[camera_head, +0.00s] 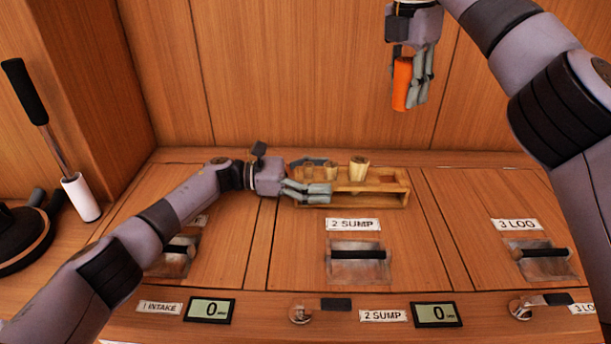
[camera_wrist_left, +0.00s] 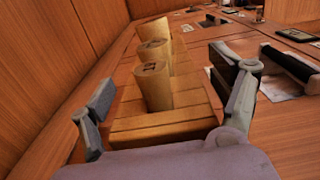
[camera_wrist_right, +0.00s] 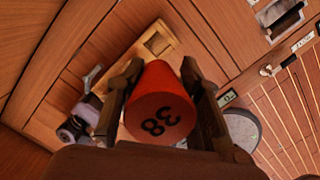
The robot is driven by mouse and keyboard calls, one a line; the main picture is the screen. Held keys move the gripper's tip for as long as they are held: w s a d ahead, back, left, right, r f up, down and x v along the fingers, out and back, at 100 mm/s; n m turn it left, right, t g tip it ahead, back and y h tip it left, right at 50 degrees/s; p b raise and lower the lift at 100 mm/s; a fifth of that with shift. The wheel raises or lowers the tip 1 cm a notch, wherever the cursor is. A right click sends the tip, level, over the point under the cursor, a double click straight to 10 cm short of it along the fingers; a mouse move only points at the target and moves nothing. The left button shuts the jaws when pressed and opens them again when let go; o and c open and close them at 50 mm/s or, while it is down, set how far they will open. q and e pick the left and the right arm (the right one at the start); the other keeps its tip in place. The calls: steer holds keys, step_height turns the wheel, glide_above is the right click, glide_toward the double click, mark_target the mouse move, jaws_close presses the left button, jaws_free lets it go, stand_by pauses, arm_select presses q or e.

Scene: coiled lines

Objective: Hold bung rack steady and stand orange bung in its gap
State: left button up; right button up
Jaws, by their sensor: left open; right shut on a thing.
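The bung rack (camera_head: 365,197) is a low tan wooden frame on the counter under the back wall. Several tan bungs stand towards its left; its right end has an empty opening (camera_wrist_right: 157,43), seen in the right wrist view. My left gripper (camera_head: 308,190) is open at the rack's left end; in the left wrist view its fingers lie either side of the rack (camera_wrist_left: 165,126). I cannot tell whether they touch it. My right gripper (camera_head: 412,85) is shut on the orange bung (camera_head: 401,84), high above and right of the rack. The bung (camera_wrist_right: 160,105) shows "38" on its end.
Handles and labels such as 2 SUMP (camera_head: 353,225) and 3 LOG (camera_head: 516,225) sit on the panels in front of the rack. Two displays (camera_head: 437,314) line the front. A black-handled lever (camera_head: 25,92) stands at the left. The counter right of the rack is clear.

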arm_select(q)
steer(key=shift+d, duration=0.2)
steer(key=c, duration=1.2)
steer(key=shift+c, duration=0.2)
arm_select(e)
step_height(320, 180, down, 15)
steer(key=n, duration=0.6)
steer(key=shift+y, duration=0.3)
